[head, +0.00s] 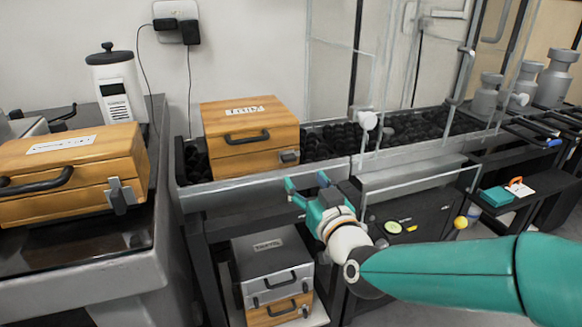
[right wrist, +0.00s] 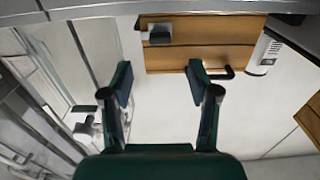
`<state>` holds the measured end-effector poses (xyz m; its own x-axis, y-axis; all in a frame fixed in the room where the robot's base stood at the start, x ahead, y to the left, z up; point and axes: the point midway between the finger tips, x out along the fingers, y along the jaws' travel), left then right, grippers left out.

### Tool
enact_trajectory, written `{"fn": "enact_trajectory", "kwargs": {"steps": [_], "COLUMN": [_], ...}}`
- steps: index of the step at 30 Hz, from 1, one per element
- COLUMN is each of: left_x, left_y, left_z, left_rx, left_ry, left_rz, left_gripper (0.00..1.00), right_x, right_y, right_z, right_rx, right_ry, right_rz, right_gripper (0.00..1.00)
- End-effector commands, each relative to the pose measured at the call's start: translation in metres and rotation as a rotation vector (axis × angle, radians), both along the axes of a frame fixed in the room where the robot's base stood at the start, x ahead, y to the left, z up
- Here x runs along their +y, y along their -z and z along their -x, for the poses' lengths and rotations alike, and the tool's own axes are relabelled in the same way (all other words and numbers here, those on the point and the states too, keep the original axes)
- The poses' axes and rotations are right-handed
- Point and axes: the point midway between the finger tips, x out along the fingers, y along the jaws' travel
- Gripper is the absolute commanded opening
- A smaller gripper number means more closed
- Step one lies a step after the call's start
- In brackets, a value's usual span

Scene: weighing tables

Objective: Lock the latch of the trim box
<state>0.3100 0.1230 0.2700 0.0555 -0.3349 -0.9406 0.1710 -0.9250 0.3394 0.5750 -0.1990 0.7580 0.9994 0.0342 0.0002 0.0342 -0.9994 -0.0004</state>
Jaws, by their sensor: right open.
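A wooden box (head: 250,142) with a black handle stands in the middle, on the dark bed of the rail; its lid is down. In the right wrist view the box (right wrist: 205,52) appears upside down, with the latch (right wrist: 156,34) at top left. My right gripper (head: 307,188) is open and empty, in front of and below the latch, apart from it; its fingers (right wrist: 160,82) show spread. My left gripper is not in view.
Another wooden box (head: 70,170) with a latch lies on the left table. A grey box (head: 270,262) stands on a low shelf. A white canister (head: 118,85) is behind the left box. The metal rail (head: 235,188) runs below the middle box. Glass panels stand to its right.

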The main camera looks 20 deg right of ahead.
Motion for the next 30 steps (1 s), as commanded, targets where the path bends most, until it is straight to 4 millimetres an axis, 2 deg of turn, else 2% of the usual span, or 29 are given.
{"fn": "enact_trajectory", "kwargs": {"steps": [1,6,12,18,26,30], "left_x": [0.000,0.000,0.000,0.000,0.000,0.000], "left_y": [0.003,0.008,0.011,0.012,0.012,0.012], "left_z": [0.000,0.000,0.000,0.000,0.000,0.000], "left_rx": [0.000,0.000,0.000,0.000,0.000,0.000], "left_ry": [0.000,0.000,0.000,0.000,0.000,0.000], "left_rz": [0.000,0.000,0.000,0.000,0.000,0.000], "left_gripper": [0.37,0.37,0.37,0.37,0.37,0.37], "right_x": [0.001,0.002,0.003,0.003,0.003,0.002], "right_y": [0.002,0.002,0.001,0.001,0.000,0.000], "right_z": [-0.012,-0.047,-0.076,-0.087,-0.088,-0.087], "right_rx": [0.001,0.000,0.001,0.001,0.001,0.001], "right_ry": [0.000,0.000,0.000,0.000,0.000,0.000], "right_rz": [0.000,0.001,0.001,0.001,0.000,0.000], "right_gripper": [0.60,0.60,0.60,0.60,0.60,0.39]}}
